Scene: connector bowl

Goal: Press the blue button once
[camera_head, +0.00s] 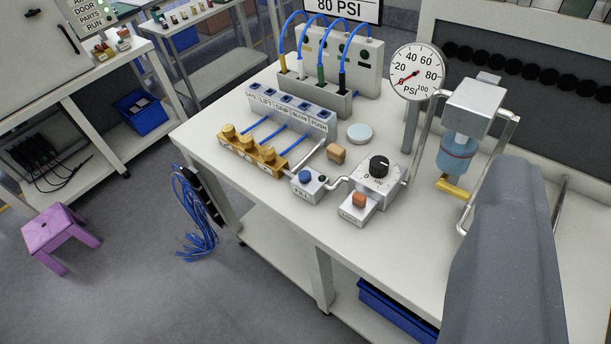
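The blue button (306,176) sits on top of a small pale grey box (309,188) near the front of the white workbench. The box has a dark label on its front that seems to read FILL, and a small dark round spot beside the button. The button is uncovered; whether it is up or pressed is too small to tell. A large grey part of my own arm fills the lower right of the view. My gripper's fingers do not show, and nothing touches the button.
Beside the button box stand a dial box (379,180), an orange-topped switch box (357,207), brass fittings (252,153) and a tan block (336,153). A gauge (417,73) points low. The bench's front is clear.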

